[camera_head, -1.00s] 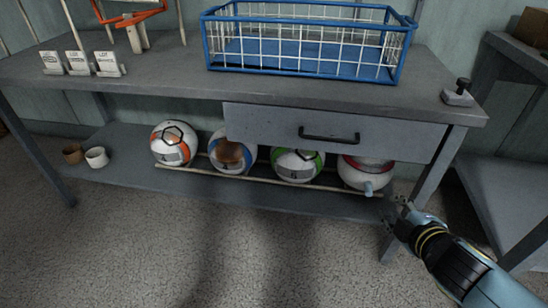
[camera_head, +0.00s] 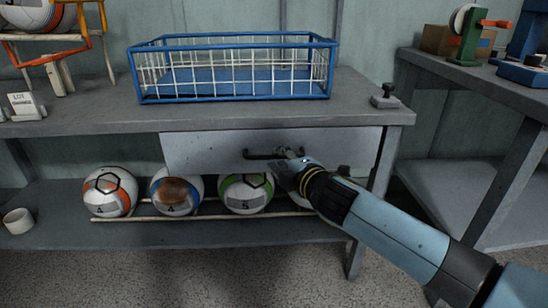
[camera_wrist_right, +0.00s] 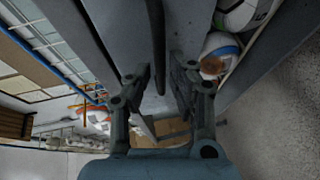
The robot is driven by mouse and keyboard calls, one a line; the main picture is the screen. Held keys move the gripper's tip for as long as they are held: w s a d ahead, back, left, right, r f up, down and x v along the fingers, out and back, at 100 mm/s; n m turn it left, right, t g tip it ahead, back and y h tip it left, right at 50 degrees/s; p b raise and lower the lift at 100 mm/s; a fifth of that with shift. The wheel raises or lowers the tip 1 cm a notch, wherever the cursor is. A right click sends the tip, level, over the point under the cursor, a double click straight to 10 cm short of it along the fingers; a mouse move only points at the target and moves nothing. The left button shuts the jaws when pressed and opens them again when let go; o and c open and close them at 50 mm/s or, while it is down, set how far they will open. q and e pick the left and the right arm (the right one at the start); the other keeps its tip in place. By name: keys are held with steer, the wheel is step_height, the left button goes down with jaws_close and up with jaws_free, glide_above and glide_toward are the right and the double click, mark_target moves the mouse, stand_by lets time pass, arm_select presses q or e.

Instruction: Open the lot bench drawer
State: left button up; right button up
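The lot bench drawer (camera_head: 205,152) is a grey panel under the bench top, and it looks closed. Its dark bar handle (camera_head: 258,155) is partly hidden at its right end by my right gripper (camera_head: 285,164). In the right wrist view, the two fingers of my right gripper (camera_wrist_right: 160,82) are apart, with the handle (camera_wrist_right: 156,40) running up between them and the drawer front behind. I see a gap on both sides of the handle; contact is not visible. My left gripper is not in view.
A blue wire basket (camera_head: 235,95) stands on the bench top (camera_head: 80,122). Several balls, including a green and white one (camera_head: 246,192), lie on the lower shelf behind a rail. A side table (camera_head: 480,93) stands at the right.

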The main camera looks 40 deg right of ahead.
mark_target(249, 150)
steer(key=shift+x, duration=1.4)
jaws_close()
